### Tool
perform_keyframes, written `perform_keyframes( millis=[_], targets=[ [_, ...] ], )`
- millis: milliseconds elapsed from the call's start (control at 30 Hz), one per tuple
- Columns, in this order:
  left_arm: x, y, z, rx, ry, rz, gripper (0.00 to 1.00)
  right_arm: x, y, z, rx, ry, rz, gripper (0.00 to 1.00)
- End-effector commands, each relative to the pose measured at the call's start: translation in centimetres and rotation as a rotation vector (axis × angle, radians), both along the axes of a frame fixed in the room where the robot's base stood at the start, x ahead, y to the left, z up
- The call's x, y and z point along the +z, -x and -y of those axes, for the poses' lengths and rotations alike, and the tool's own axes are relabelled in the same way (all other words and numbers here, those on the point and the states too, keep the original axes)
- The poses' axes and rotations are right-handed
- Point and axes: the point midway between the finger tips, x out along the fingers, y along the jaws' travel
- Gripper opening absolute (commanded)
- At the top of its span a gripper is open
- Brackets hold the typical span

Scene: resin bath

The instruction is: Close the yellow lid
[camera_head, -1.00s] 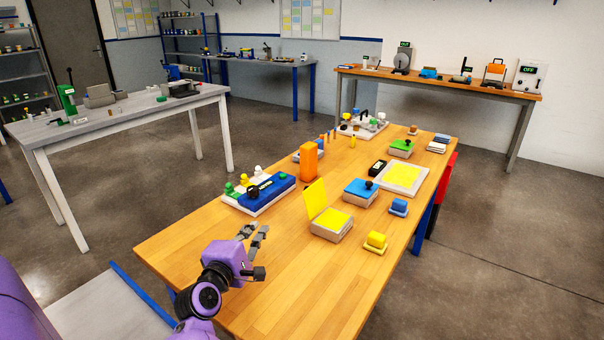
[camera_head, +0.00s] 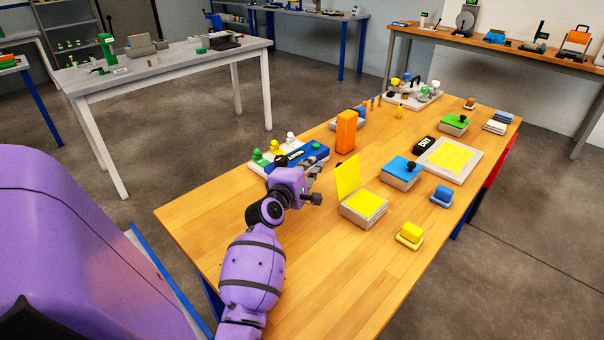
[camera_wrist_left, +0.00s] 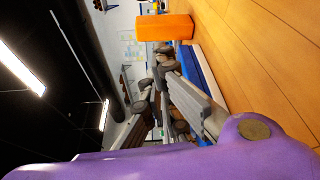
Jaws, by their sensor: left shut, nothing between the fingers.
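The yellow lid (camera_head: 348,177) stands up, tilted open, along the back-left edge of a low grey box (camera_head: 361,215) with a yellow top face (camera_head: 365,203). My left gripper (camera_head: 314,172) is just left of the lid, above the wooden table, apart from the lid as far as I can tell. Its fingers are shut and empty. The fingers also show in the left wrist view (camera_wrist_left: 156,80), where the lid cannot be made out. My right gripper is not in view.
An orange block (camera_head: 346,132) stands behind the lid; it also shows in the left wrist view (camera_wrist_left: 164,27). A blue-and-white tray (camera_head: 304,157) lies behind my gripper. A blue-topped box (camera_head: 401,170) and a yellow block (camera_head: 410,235) sit right of the lid. The table's front is clear.

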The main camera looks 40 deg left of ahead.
Motion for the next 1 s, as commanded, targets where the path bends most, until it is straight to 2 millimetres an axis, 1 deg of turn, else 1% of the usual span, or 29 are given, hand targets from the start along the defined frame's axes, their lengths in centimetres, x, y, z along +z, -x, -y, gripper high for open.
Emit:
perform_keyframes(
  millis=[33,67,100,200,367,600,800,1000],
  targets=[
    [-0.1,-1.0,-0.2,-0.001,0.000,-0.001,0.00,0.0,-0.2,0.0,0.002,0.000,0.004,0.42],
    [-0.1,-1.3,0.0,-0.001,0.002,-0.001,0.00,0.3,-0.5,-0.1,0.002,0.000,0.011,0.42],
    [0.3,-1.0,1.0,-0.002,0.007,0.002,0.00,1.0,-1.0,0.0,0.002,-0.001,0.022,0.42],
    [0.8,-0.8,2.3,0.000,0.005,0.004,0.00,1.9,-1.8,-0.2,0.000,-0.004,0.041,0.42],
    [0.9,-0.6,3.4,0.000,0.001,0.001,0.00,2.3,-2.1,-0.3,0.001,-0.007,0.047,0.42],
    [0.7,-0.6,3.7,0.001,0.000,-0.001,0.00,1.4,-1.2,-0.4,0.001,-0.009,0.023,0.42],
    [0.7,-0.6,3.7,0.001,-0.001,0.000,0.00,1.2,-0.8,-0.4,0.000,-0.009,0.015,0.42],
    [0.8,-1.5,3.7,-0.001,-0.025,0.001,0.00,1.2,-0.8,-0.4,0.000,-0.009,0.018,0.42]
  ],
)
